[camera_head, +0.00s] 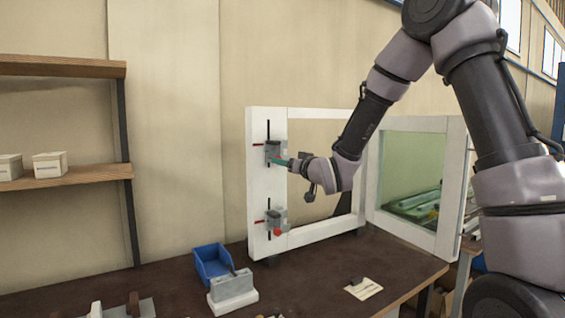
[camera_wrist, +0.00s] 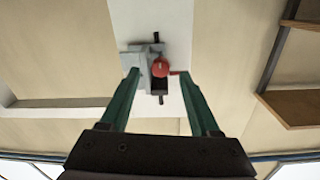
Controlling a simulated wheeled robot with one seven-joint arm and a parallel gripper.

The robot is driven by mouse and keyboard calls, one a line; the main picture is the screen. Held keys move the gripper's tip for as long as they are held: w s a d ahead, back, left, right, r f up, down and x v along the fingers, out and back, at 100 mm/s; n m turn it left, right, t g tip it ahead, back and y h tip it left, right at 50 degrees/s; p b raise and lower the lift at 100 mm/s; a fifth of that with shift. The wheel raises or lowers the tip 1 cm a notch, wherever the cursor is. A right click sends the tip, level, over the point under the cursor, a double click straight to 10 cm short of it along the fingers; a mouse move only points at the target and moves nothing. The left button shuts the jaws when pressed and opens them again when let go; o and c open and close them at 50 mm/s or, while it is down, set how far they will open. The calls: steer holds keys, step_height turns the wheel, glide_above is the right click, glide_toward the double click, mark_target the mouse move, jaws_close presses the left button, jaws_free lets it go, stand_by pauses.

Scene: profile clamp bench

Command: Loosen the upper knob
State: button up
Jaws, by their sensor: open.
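The upper clamp (camera_head: 272,151) is a grey block on the white upright of the frame, over a dark vertical slot. Its red round knob (camera_wrist: 160,67) faces me in the wrist view; in the head view my gripper mostly hides it. My gripper (camera_head: 286,162) is at the upper clamp, pointing left toward it. In the wrist view its two green fingers (camera_wrist: 157,82) are open, one on each side of the knob, with gaps between. I cannot tell whether the tips reach the knob's depth. The lower clamp (camera_head: 274,216) has its own red knob (camera_head: 277,232).
The white frame (camera_head: 265,190) stands on a dark bench (camera_head: 320,270), with a greenish hinged panel (camera_head: 405,165) at its right. A blue bin (camera_head: 210,265) and a grey block on a white base (camera_head: 233,287) sit front left. A shelf (camera_head: 70,180) is at far left.

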steer(key=shift+x, duration=1.4)
jaws_close()
steer(key=shift+n, duration=0.4)
steer(key=n+y, duration=0.1)
steer(key=n, duration=1.9)
steer(key=shift+n, duration=0.4)
